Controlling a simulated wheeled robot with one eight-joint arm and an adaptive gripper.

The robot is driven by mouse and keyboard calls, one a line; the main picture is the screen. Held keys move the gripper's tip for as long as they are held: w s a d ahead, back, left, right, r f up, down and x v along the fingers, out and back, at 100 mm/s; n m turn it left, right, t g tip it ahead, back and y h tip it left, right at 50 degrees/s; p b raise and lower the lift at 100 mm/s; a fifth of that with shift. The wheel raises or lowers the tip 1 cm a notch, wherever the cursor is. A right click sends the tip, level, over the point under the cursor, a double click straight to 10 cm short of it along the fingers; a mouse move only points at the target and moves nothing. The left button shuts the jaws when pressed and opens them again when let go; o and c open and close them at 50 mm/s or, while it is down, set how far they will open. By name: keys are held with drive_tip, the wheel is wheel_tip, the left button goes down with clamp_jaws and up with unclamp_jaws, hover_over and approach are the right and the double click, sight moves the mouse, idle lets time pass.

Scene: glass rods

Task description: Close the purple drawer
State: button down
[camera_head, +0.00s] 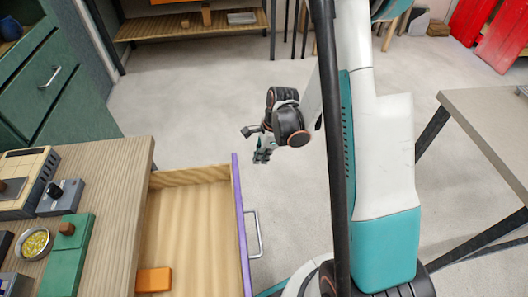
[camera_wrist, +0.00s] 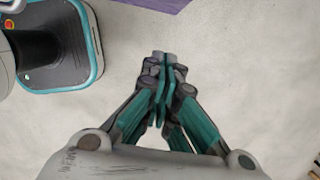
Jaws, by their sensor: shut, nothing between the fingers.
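The purple drawer (camera_head: 240,220) is pulled out from the wooden-topped cabinet at the lower left of the head view. Its front edge is purple, with a metal handle (camera_head: 254,235) on the outer face. Its inside is bare wood with an orange block (camera_head: 154,280) in it. My gripper (camera_head: 257,158) is in the air beyond the drawer's far front corner, apart from it. In the wrist view my gripper (camera_wrist: 165,58) is shut and empty, its fingertips together. A strip of the purple drawer front (camera_wrist: 150,4) shows at the top edge.
The cabinet top (camera_head: 115,175) holds a green box (camera_head: 72,262), a small bowl (camera_head: 36,243) and grey devices. A green cabinet (camera_head: 50,80) stands at the upper left, a table (camera_head: 490,120) at the right. The floor (camera_head: 210,105) beyond the drawer is clear.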

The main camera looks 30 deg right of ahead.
drive_tip(key=a, duration=0.1)
drive_tip(key=w+a+f+b, duration=0.1)
drive_tip(key=a, duration=0.1)
drive_tip(key=a+f, duration=0.1)
drive_tip(key=shift+w+a+b, duration=0.15)
drive_tip(key=shift+b, duration=0.2)
drive_tip(key=shift+w, duration=0.1)
